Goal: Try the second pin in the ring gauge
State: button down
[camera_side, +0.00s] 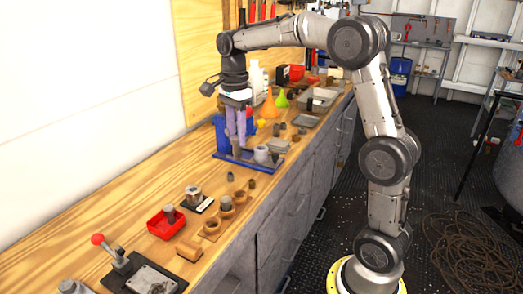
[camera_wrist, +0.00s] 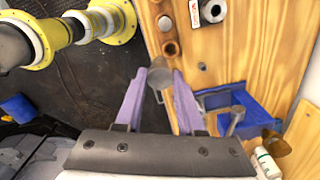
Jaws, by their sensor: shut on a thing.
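My gripper (camera_wrist: 163,74) has purple fingers shut on a grey cylindrical piece (camera_wrist: 158,82), which looks like a pin. A silver ring on a dark block with a white label, which looks like the ring gauge (camera_side: 193,193), sits nearer the front, apart from my gripper. It shows at the top of the wrist view (camera_wrist: 212,11).
Brown round holders (camera_side: 212,227) stand in a row beside the gauge. A red box (camera_side: 165,223) holds a grey cylinder. A red-knobbed lever (camera_side: 98,240) is at the front. Bottles and funnels crowd the back.

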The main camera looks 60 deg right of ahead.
jog(key=w+a+f, duration=0.2)
jog(key=w, duration=0.8)
jog(key=w+a+f+n, duration=0.1)
jog(key=w+f, duration=0.3)
jog(key=f, duration=0.7)
jog(key=shift+a, duration=0.45)
jog(key=shift+w+f, duration=0.1)
jog(key=shift+f, duration=0.6)
dwell(1.6)
jog(key=shift+r, duration=0.15)
notch_tip(320, 180, up, 3)
jog(key=shift+r, duration=0.15)
dwell(0.6)
